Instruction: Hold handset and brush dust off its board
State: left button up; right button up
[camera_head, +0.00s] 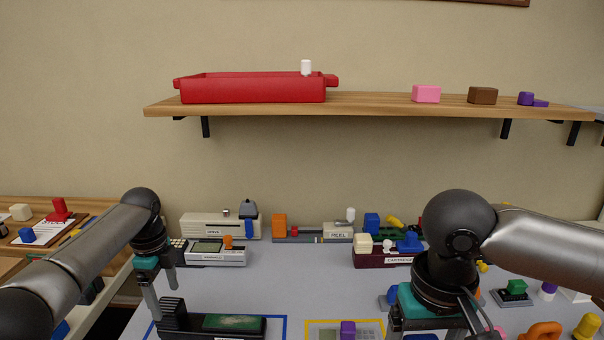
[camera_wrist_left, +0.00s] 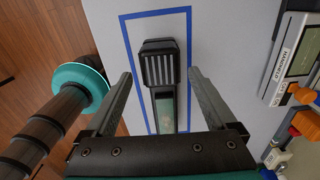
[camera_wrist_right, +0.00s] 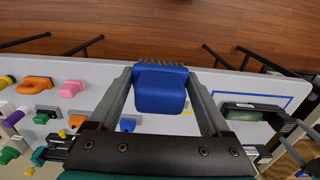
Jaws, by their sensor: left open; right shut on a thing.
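The handset (camera_head: 277,327) is a long black body with a ribbed block at one end and a dark green board along its top. It lies inside a blue outline on the table. It also shows in the left wrist view (camera_wrist_left: 158,48) and right wrist view (camera_wrist_right: 240,105). My left gripper (camera_wrist_left: 160,74) is open, its fingers on either side of the ribbed end with gaps visible. My right gripper (camera_wrist_right: 159,75) is shut on a blue brush (camera_wrist_right: 160,92) with dark bristles.
A yellow-outlined area (camera_head: 313,323) lies right of the handset, with a purple block (camera_head: 348,328) there. Several devices and small blocks line the table's back, including a grey handheld (camera_head: 215,253). A red tray (camera_head: 252,88) sits on the wall shelf. Grey table is clear behind the handset.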

aim_at(168, 305)
pick_arm(q)
jog(key=shift+f+b, duration=1.65)
jog(key=shift+f, duration=1.4)
pick_arm(e)
jog(key=shift+f, duration=2.05)
pick_arm(q)
grip_shut()
jog(key=shift+r, duration=0.1)
